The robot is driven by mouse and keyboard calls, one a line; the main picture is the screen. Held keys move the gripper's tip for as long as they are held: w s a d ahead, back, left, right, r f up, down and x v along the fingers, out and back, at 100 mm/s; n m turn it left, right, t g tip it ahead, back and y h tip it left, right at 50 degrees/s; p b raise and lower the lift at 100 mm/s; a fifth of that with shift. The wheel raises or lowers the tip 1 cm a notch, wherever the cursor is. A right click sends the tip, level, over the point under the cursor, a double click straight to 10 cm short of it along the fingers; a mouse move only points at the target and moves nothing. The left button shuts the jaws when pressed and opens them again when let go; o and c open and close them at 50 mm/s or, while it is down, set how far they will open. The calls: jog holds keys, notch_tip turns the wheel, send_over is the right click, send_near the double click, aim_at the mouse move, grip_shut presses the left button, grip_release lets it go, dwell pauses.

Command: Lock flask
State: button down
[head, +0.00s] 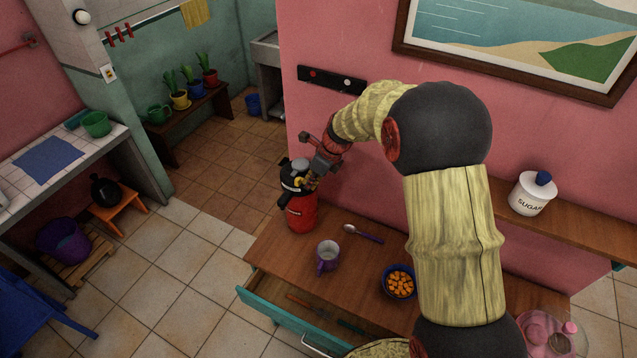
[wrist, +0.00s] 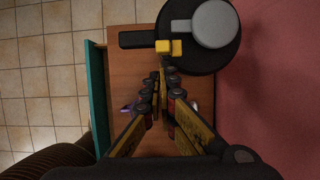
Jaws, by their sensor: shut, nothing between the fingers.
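The flask (head: 301,212) is red with a black top and stands upright at the far left end of the wooden table. In the wrist view, its round black lid (wrist: 226,52) has a grey cap (wrist: 212,24). A black bar (wrist: 137,39) juts left from the lid, with a yellow tab (wrist: 168,47) beside it. My gripper (head: 311,182) is at the flask's top, fingers shut and empty. In the wrist view its fingertips (wrist: 164,72) are just below the yellow tab; whether they touch it I cannot tell.
On the wooden table (head: 290,262) are a purple mug (head: 327,256), a purple-handled spoon (head: 364,233) and a blue bowl of orange cubes (head: 398,283). A teal drawer (head: 280,318) stands open at the front. The pink wall (head: 345,130) is close behind the flask.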

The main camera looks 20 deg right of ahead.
aim_at(299, 181)
jog(key=shift+w+a, duration=0.15)
jog(key=shift+w, duration=0.05)
jog(key=shift+w+a+p, duration=0.95)
jog(key=shift+w+a, duration=0.25)
jog(key=shift+s+d, duration=0.1)
